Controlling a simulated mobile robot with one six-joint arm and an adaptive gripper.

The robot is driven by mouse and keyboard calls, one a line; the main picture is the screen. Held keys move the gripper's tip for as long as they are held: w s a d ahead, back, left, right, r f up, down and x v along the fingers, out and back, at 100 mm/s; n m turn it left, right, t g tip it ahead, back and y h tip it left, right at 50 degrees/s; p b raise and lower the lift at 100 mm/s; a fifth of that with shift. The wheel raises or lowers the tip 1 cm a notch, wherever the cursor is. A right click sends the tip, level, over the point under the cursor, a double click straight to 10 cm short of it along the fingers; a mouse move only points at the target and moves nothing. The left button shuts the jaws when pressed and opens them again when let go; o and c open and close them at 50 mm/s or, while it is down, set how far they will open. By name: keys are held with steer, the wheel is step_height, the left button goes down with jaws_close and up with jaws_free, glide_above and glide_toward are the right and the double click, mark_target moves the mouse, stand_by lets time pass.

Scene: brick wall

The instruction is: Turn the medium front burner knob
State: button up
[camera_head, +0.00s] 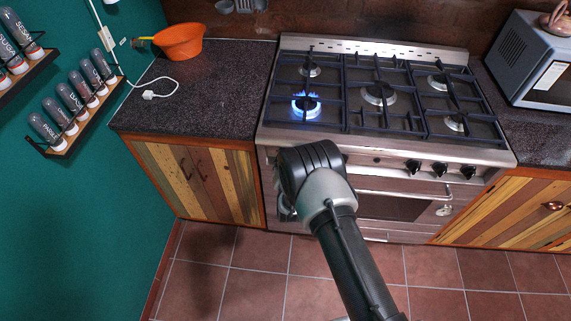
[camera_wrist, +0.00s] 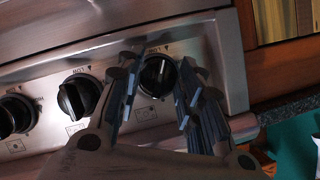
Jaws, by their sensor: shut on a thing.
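The stove (camera_head: 385,152) stands against the brick wall. A blue flame burns on its front left burner (camera_head: 307,105). In the wrist view, my gripper (camera_wrist: 160,88) is shut on a black knob (camera_wrist: 157,74) at the end of the control panel, with one finger on each side of it. Two more black knobs (camera_wrist: 78,96) and (camera_wrist: 17,115) sit farther left along the panel. In the head view, my arm covers the gripper and the left part of the panel. Several other knobs (camera_head: 439,170) show to the right there.
The oven door handle (camera_head: 405,194) lies below the panel. Dark counters flank the stove, with an orange bowl (camera_head: 179,42) on the left and a microwave (camera_head: 537,62) on the right. A spice rack (camera_head: 77,122) hangs on the green wall. Tiled floor is clear in front.

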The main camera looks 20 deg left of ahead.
steer(key=shift+n+h+b, duration=0.45)
steer(key=shift+n+h, duration=0.05)
steer(key=shift+n, duration=0.2)
steer(key=o, duration=0.7)
steer(key=v, duration=1.2)
